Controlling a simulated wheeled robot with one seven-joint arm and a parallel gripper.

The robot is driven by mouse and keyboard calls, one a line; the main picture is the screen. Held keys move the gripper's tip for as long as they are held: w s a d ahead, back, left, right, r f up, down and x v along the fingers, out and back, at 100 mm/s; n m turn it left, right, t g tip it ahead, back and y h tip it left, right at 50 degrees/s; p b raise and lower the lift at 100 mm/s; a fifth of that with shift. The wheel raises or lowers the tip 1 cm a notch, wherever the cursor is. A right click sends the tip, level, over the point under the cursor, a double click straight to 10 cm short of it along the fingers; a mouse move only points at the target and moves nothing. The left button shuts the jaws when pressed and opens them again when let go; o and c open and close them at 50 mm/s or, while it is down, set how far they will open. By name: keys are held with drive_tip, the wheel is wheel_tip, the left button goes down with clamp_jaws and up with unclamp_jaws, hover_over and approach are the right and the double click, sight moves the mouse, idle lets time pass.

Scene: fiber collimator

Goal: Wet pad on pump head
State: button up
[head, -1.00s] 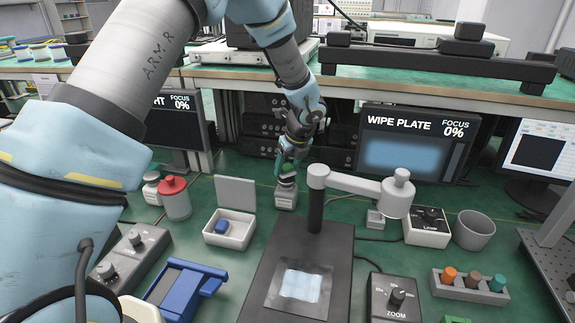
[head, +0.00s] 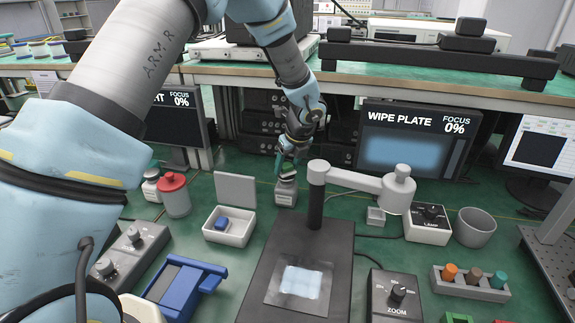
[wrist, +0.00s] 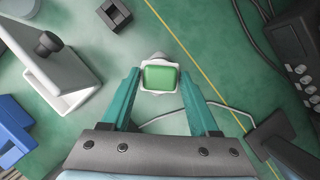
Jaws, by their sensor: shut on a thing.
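My gripper (wrist: 160,78) is shut on a small green block (wrist: 160,78), which I take for the pad. The block sits between the teal fingertips. A white rim shows around and below it, in line with the pump bottle. In the head view my gripper (head: 286,168) points down right over the pump bottle (head: 286,193), a squat pale grey bottle on the green mat. The fingers hide most of the bottle's top there. I cannot tell whether the pad touches the pump head or is just above it.
A white open-lidded box (head: 229,232) with a blue block stands left of the bottle, and a red-topped jar (head: 174,195) further left. The microscope's column (head: 316,205) and arm stand close on the right. A cable runs over the mat beside the bottle.

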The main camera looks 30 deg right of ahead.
sight(287, 166)
drive_tip(key=shift+f+b, duration=0.55)
drive_tip(key=shift+f, duration=0.4)
idle(0.7)
idle(0.5)
drive_tip(key=shift+r+p, duration=3.15)
drive_tip(key=shift+r, duration=0.4)
